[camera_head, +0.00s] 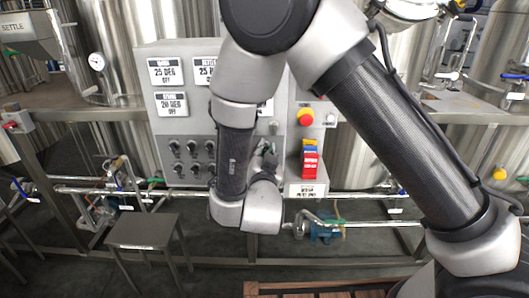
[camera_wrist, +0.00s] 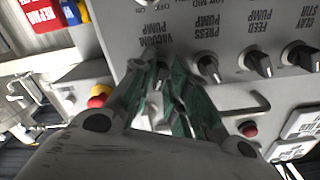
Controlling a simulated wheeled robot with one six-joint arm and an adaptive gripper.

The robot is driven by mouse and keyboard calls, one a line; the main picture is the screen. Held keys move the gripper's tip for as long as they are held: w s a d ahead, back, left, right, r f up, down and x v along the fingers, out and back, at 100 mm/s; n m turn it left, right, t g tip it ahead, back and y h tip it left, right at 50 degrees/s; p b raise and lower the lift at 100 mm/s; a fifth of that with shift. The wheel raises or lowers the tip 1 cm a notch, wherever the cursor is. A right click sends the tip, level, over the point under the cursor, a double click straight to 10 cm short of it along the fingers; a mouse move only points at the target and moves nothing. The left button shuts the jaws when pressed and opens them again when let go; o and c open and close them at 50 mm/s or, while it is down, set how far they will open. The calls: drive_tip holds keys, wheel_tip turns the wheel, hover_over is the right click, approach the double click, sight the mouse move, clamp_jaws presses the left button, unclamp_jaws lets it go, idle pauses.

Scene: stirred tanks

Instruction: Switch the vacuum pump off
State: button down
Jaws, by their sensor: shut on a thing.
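The grey control panel (camera_head: 152,128) stands in front of me with rows of black rotary switches. In the wrist view, which is upside down, the vacuum pump label (camera_wrist: 160,38) sits just beyond my fingertips. My gripper (camera_wrist: 163,80) is shut on the vacuum pump switch under that label. The green-padded fingers hide most of this switch, so I cannot tell its setting.
The press pump switch (camera_wrist: 209,68) and the feed pump switch (camera_wrist: 258,63) are close beside my fingers. A red emergency button (camera_head: 305,117) and hanging red tags (camera_head: 310,165) are at the panel's right. A pipe (camera_head: 350,191) runs below; a small table (camera_head: 143,231) stands lower left.

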drive_tip(key=n, duration=1)
drive_tip(key=shift+n, duration=0.4)
idle(0.4)
drive_tip(key=c, duration=1.6)
unclamp_jaws()
drive_tip(key=shift+o, duration=0.2)
drive_tip(key=s, duration=1.2)
drive_tip(key=shift+a, duration=0.2)
